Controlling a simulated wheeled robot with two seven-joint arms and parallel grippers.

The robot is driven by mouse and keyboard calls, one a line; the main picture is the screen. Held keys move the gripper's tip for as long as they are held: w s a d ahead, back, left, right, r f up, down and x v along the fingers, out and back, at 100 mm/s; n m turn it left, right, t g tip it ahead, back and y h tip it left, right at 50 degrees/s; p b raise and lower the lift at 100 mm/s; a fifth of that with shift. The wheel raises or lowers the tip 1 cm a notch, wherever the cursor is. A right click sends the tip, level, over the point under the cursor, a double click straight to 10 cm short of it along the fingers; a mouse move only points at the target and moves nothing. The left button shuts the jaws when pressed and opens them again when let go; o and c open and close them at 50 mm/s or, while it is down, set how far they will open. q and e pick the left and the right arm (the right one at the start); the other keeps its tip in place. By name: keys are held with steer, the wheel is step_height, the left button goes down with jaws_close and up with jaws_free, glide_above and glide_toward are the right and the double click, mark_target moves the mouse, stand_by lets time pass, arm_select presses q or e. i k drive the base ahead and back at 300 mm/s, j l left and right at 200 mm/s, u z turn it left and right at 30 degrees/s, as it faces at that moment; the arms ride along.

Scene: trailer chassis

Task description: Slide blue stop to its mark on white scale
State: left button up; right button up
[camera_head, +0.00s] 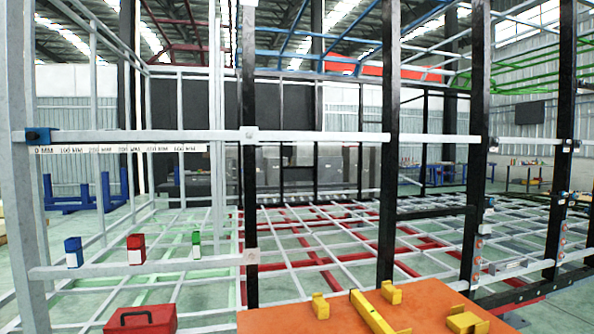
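A white scale (120,148) with black millimetre marks runs along the upper grey rail (180,137) at the left, starting at 0 MM by the left post. A blue stop (38,135) sits on the rail at the scale's left end, by the 0 mark. A separate blue block (73,252) stands on the lower rail (150,267), left of a red block (136,249) and a green block (195,245). The pictures do not show which mark is the stop's. Neither gripper is in view.
Grey and black upright posts (390,150) stand across the frame. A red toolbox (141,320) is at the lower left. An orange table (350,315) with yellow brackets (391,293) is at the front. Blue racks (85,195) stand behind.

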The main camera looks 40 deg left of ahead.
mark_target(33, 136)
steer(key=l+u, duration=0.2)
steer(key=u, duration=2.8)
